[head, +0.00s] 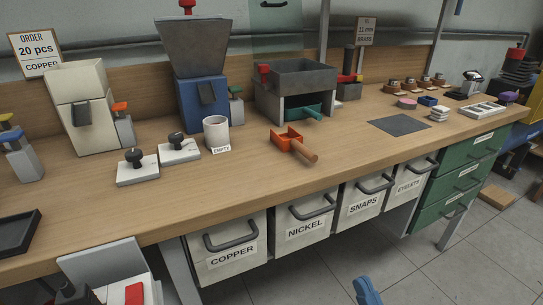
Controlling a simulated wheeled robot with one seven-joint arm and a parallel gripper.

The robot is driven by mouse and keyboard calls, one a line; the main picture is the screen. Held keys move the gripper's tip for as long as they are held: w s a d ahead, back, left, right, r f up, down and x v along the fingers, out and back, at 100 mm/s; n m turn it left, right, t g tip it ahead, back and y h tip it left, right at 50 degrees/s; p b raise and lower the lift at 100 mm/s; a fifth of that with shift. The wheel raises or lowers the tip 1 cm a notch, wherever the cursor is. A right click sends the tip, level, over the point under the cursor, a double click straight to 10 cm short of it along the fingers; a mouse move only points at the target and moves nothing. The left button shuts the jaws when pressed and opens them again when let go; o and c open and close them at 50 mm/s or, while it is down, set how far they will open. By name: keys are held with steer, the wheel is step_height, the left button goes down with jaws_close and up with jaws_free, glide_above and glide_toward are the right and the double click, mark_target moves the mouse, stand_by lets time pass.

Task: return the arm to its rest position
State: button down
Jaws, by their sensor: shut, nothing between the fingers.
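My gripper does not show in the head view, and no part of my arm can be made out for sure. The arm's pose cannot be told from this view. A grey and white piece with a dark part and a red patch is cut off at the bottom left; I cannot tell what it is.
A long wooden workbench (255,180) crosses the view. On it stand a blue hopper machine (205,105), a cream machine (80,110), a white cup (216,132) and an orange scoop (292,144). Labelled bins (306,222) hang below. Grey floor (440,275) is open at the right.

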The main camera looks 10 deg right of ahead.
steer(key=s+r+m+g+h+p, duration=0.1)
steer(key=s+r+g+h+p, duration=0.1)
steer(key=s+r, duration=0.3)
steer(key=s+r+m+g+h+p, duration=0.1)
steer(key=s+r+g+p, duration=0.3)
steer(key=s, duration=0.9)
steer(key=s+r+m+g+h+p, duration=0.1)
steer(key=s+r+g+h+p, duration=0.2)
steer(key=s+r, duration=0.4)
steer(key=s+h+p, duration=0.1)
steer(key=s+p, duration=0.1)
steer(key=s, duration=0.1)
steer(key=shift+a+r+g, duration=0.15)
steer(key=shift+r+g, duration=0.2)
steer(key=shift+g, duration=0.05)
steer(key=shift+s, duration=0.1)
